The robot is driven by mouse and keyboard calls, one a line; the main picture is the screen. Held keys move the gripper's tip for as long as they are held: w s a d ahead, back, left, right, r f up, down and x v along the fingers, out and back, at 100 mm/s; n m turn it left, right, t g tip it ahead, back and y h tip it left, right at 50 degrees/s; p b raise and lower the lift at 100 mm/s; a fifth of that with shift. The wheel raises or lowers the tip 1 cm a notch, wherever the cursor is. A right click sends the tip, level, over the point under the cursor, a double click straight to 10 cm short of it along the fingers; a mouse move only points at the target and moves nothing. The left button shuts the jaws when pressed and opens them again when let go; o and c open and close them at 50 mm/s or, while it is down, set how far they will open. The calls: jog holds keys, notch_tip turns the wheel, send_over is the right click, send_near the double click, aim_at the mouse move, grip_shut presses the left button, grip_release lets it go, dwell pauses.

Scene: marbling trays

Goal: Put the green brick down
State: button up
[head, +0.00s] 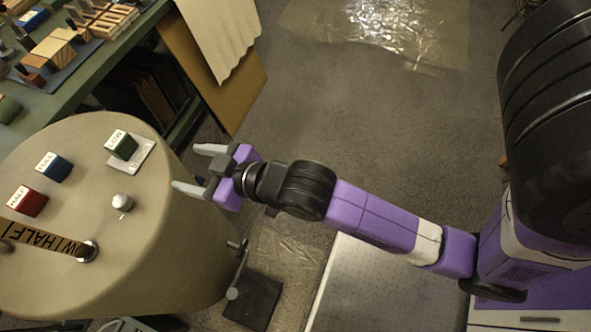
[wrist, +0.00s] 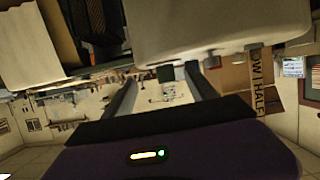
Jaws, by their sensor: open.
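The green brick (head: 123,149) has a white top marked LOW. It stands upright on a small white labelled pad (head: 140,163) on the round beige table, overlapping the pad's upper-left part. The fingers also frame the middle of the wrist view (wrist: 160,78).
On the round table (head: 150,260) are a blue brick (head: 54,166), a red brick (head: 28,201), a pale knob (head: 122,202) and a yellow lettered strip (head: 42,236). A green workbench (head: 70,88) with wooden pieces stands upper left. The floor (head: 380,120) behind the arm is open.

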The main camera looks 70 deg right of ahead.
jog(key=s+r+t, duration=0.1)
jog(key=s+r, duration=0.1)
jog(key=s, duration=2.2)
jog(key=shift+s+a, duration=0.35)
